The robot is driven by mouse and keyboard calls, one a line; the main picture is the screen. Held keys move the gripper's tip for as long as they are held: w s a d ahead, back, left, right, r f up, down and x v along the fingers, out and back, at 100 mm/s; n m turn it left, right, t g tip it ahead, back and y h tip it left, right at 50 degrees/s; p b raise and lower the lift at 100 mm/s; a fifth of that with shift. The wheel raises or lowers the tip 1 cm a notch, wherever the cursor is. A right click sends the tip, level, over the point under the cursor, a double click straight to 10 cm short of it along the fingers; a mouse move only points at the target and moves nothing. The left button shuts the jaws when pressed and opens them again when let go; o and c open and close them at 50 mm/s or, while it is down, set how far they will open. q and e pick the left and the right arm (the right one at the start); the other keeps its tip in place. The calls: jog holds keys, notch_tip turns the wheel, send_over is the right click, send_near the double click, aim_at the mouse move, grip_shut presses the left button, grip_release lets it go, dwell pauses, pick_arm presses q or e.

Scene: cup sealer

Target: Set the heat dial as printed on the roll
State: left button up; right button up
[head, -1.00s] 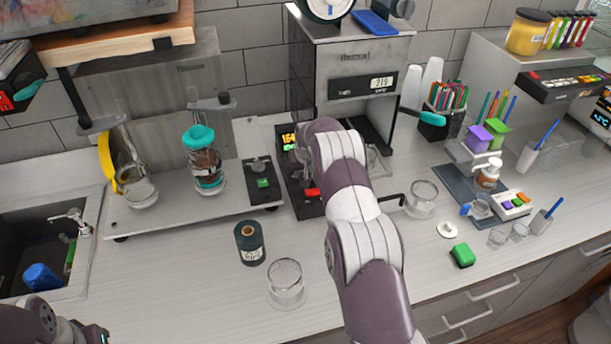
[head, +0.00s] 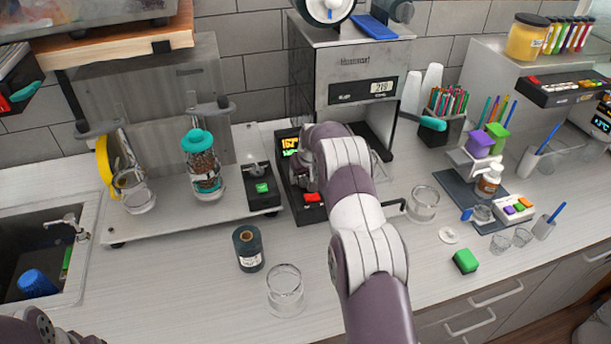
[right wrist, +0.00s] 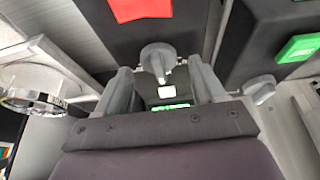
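The dark film roll (head: 249,250) stands upright on the counter with a white label, its print too small to read. The black control box (head: 312,210) of the sealer has a small display (head: 289,146) with yellow and green digits, hard to read. In the right wrist view, a grey dial knob (right wrist: 157,52) lies between and just beyond my fingertips. My right gripper (right wrist: 158,78) is open, one finger on each side of the knob; contact is not clear. In the head view my right arm hides the dial. Only part of my left arm shows at bottom left; its gripper is out of view.
The tall grey machine (head: 352,60) behind has a display reading about 210. An empty glass (head: 286,290) stands in front of the roll, another (head: 423,203) right of my arm. A red button (right wrist: 140,8) and green button (right wrist: 298,47) flank the dial.

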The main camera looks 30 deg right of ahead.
jog(key=shift+s, duration=0.1)
jog(key=shift+r, duration=0.25)
jog(key=b+v, duration=0.4)
jog(key=v, duration=0.8)
jog(key=shift+b, duration=0.3)
jog(key=shift+s, duration=0.15)
